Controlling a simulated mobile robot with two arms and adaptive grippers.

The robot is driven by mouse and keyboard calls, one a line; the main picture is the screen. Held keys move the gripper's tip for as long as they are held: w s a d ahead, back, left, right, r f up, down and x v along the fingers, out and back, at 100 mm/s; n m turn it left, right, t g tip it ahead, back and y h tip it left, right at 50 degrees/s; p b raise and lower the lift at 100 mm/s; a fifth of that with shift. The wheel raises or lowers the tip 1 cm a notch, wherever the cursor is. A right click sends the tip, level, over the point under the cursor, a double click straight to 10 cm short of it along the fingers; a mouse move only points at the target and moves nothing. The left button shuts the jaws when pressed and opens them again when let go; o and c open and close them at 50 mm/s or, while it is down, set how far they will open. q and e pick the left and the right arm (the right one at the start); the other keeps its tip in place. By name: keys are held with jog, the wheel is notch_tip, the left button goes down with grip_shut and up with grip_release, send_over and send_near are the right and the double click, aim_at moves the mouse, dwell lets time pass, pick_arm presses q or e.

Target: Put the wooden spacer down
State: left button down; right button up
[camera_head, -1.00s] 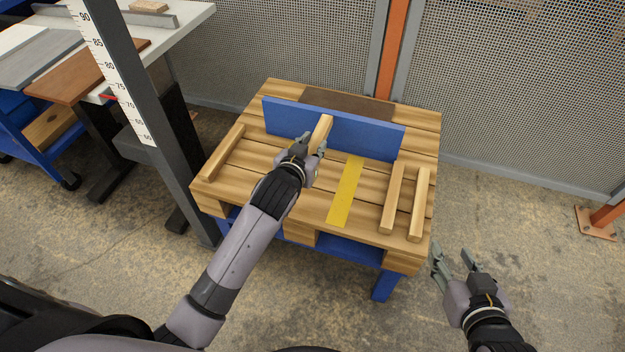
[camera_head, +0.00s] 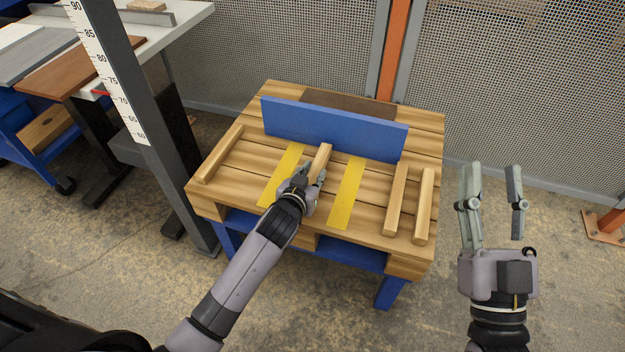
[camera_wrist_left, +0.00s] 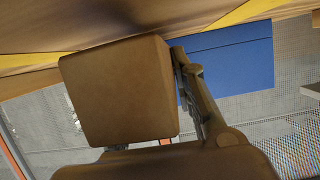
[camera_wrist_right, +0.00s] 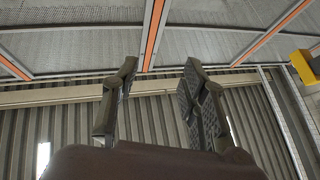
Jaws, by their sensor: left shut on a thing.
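The wooden spacer (camera_head: 321,157) is a pale bar held in my left gripper (camera_head: 308,184), over the pallet-like table between two yellow strips. Its end block (camera_wrist_left: 118,92) fills the middle of the left wrist view, close to the wooden surface. I cannot tell whether it touches the boards. My left gripper is shut on it. The left yellow strip (camera_head: 282,174) and the right yellow strip (camera_head: 346,195) lie on the table top (camera_head: 235,185). My right gripper (camera_head: 493,190) is open and empty, off the table's right side; its spread fingers show in the right wrist view (camera_wrist_right: 153,105).
A blue upright board (camera_head: 335,131) stands along the back of the table. One wooden bar (camera_head: 220,153) lies at the left and two more bars, (camera_head: 395,200) and (camera_head: 423,206), at the right. A post with a scale (camera_head: 110,80) stands at the left.

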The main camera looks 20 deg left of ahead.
pick_arm(q)
jog(key=shift+f, duration=0.5)
pick_arm(e)
jog(key=shift+s+r+t, duration=0.7)
jog(key=shift+r, duration=0.25)
pick_arm(q)
jog(key=shift+f, duration=0.15)
pick_arm(e)
jog(key=shift+d, duration=0.1)
pick_arm(q)
jog(key=c, duration=1.3)
grip_release()
pick_arm(e)
jog(key=shift+s+r, duration=0.1)
